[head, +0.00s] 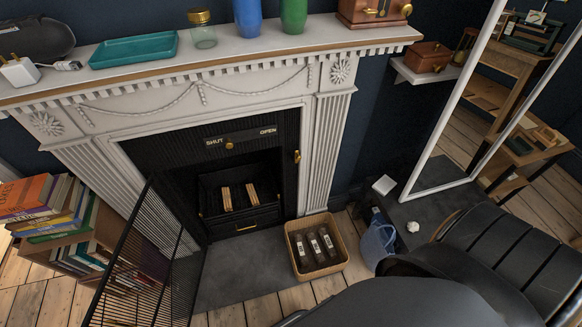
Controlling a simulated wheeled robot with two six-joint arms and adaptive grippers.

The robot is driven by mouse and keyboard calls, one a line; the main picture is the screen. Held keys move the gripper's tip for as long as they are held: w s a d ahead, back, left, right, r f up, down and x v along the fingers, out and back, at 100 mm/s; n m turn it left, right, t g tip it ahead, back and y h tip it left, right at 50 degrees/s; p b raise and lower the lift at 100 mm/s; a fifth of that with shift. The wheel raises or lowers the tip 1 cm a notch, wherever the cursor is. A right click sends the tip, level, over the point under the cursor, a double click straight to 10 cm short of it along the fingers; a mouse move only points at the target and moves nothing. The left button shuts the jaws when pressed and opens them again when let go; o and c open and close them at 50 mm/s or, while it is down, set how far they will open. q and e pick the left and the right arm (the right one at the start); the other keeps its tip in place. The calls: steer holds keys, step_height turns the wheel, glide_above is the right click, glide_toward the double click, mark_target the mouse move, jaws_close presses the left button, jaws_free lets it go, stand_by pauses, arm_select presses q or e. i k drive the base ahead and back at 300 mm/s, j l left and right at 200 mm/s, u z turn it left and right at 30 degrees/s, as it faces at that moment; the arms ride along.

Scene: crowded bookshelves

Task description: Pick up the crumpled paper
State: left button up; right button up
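A small white lump that looks like the crumpled paper (413,226) lies low on the right, on a dark grey surface near the foot of the mirror. It is just right of a blue-grey container (377,243) and left of a black padded chair (520,250). It is too small to make out its folds. Neither of my grippers shows in the head view.
A white fireplace (332,150) fills the middle, its black mesh screen (145,255) swung open. A white box (384,184) and a white-framed mirror (440,122) are near the paper.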

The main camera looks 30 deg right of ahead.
mark_target(413, 227)
steer(key=z, duration=2.4)
